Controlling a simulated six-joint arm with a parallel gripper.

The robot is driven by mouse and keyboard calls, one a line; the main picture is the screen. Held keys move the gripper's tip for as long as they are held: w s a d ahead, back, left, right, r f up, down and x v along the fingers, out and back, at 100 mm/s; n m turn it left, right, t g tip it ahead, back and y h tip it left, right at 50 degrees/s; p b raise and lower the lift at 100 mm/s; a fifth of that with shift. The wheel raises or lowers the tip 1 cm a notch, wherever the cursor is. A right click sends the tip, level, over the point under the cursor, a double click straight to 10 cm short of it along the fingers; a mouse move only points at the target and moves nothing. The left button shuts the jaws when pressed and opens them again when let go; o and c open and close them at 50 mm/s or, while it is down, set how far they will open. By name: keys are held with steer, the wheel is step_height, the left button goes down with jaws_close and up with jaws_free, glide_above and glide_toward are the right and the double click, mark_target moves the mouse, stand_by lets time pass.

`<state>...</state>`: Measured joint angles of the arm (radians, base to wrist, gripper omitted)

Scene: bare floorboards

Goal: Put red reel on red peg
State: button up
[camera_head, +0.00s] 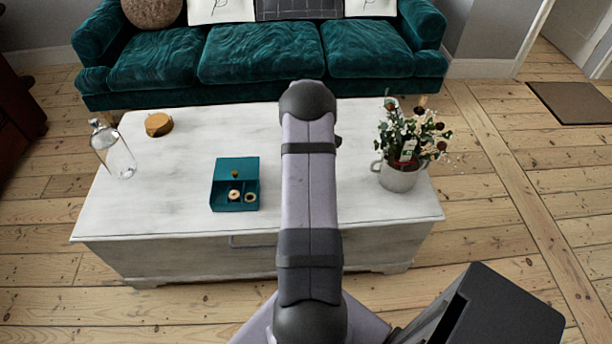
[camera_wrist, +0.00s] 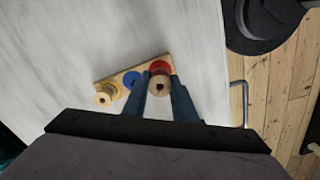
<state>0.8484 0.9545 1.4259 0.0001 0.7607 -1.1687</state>
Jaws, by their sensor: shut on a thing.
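In the wrist view, my gripper (camera_wrist: 159,80) has its two blue-grey fingers on either side of the red reel (camera_wrist: 160,84), whose pale wooden end with a dark hole faces the camera. The fingers are shut on it. The reel is over the red end of a wooden peg board (camera_wrist: 106,82). A red round patch (camera_wrist: 160,67) shows just past the reel; the red peg itself is hidden. I cannot tell whether the reel is around the peg or above it. In the head view my arm hides the gripper, reel and board.
The board also has a blue spot (camera_wrist: 131,79) and a wooden reel (camera_wrist: 104,96) at its yellow end. On the white table (camera_head: 140,205) stand a teal box (camera_head: 226,171) with small round items, a glass bottle (camera_head: 119,160), a cork-coloured disc (camera_head: 159,124) and a flower pot (camera_head: 398,178).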

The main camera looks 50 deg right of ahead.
steer(key=shift+f+b, duration=0.65)
steer(key=shift+f, duration=0.8)
stand_by(0.5)
steer(key=o, duration=1.1)
steer(key=shift+r, duration=0.15)
steer(key=shift+r+p, duration=2.9)
steer(key=shift+r, duration=0.5)
